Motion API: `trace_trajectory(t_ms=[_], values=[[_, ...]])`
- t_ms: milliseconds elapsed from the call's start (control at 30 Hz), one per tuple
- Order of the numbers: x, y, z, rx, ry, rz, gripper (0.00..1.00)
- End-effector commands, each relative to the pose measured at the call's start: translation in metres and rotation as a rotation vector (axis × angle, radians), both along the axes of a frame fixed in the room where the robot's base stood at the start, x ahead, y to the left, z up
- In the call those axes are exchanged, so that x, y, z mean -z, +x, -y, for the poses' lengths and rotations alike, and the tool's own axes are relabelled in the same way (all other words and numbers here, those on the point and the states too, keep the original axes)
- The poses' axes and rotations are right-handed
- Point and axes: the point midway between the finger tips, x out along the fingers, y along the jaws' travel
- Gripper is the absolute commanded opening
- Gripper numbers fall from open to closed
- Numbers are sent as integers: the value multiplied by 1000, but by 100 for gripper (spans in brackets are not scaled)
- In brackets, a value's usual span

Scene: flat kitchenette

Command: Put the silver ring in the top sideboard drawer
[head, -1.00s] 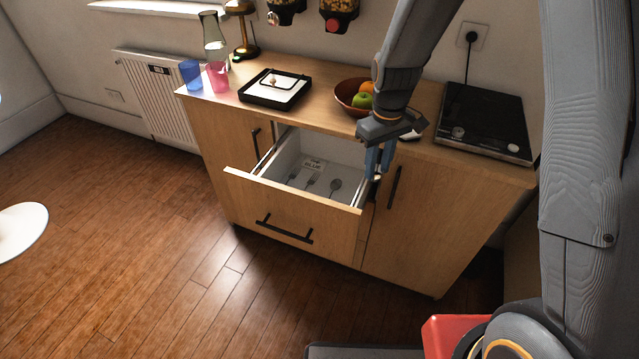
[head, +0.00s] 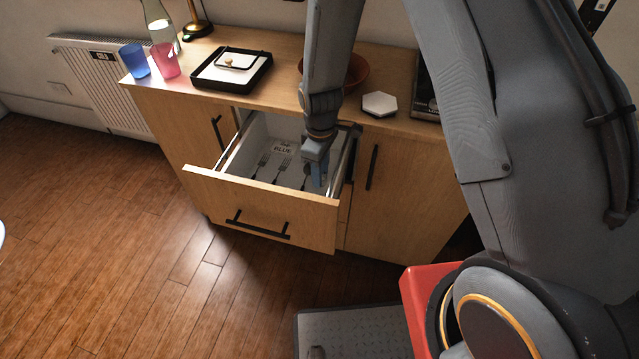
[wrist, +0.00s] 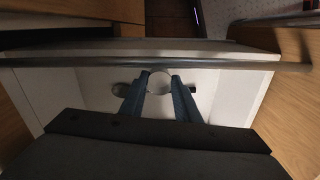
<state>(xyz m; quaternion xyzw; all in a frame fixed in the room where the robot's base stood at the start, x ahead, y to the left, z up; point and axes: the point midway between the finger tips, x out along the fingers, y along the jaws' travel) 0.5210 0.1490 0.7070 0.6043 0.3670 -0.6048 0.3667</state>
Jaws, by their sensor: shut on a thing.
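The top sideboard drawer (head: 262,205) is pulled open, its pale inside facing up. My gripper (head: 318,182) points down over the right part of the drawer's inside, and its height above the floor of the drawer is hard to judge. In the wrist view my gripper's two blue fingers (wrist: 158,88) are shut on a small round pale shape, the silver ring (wrist: 159,81). In the head view the ring cannot be made out. The drawer also shows in the wrist view.
On the sideboard top stand a black tray (head: 232,82), a blue cup (head: 135,60), a pink cup (head: 165,60), a bowl (head: 357,72) and a white hexagonal piece (head: 379,104).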

Motion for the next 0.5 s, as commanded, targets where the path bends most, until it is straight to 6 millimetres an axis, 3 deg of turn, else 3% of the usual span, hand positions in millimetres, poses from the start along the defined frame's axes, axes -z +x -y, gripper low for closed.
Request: trace_trajectory(t_ms=[267,500], values=[[21,-1,-1,-2,0,0,8],[52,-1,-1,-2,0,0,8]])
